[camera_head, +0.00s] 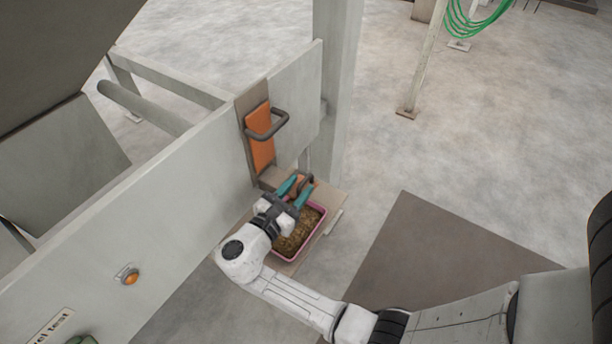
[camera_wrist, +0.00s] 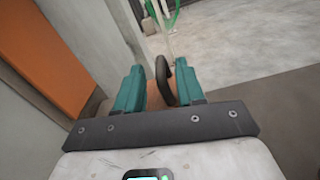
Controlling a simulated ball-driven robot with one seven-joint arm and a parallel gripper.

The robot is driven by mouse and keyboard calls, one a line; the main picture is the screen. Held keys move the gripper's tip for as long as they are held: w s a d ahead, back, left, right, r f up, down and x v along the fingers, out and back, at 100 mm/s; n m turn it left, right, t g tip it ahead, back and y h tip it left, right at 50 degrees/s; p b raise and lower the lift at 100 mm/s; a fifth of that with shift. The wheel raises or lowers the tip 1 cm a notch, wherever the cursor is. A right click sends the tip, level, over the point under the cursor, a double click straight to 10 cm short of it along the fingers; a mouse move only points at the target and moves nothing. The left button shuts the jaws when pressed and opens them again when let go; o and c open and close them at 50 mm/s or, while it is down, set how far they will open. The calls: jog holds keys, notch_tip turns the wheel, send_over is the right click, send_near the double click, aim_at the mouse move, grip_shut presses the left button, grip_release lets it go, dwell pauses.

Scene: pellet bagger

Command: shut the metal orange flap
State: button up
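An upright orange panel (camera_head: 260,145) with a dark bar handle (camera_head: 267,124) is set in a brown frame on the grey machine wall; a large orange surface (camera_wrist: 42,50) also shows at the left in the wrist view. Below the frame, a smaller orange part, seemingly the flap (camera_head: 294,183), sticks out over a tray, largely hidden by my gripper. A dark curved handle (camera_wrist: 182,78) rises between the fingers in the wrist view. My gripper (camera_head: 303,183) has its teal fingers apart around this handle. Whether the right finger touches it, I cannot tell.
A pink-rimmed tray (camera_head: 278,257) of brown pellets lies under my gripper. The grey wall (camera_head: 160,215) carries an orange button (camera_head: 131,277). A grey post (camera_head: 337,90) stands right of the panel. Floor farther right is open, with a thin post (camera_head: 424,65).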

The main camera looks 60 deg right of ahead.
aim_at(306, 178)
jog(key=shift+d, duration=1.85)
jog(key=shift+c, duration=0.3)
grip_shut()
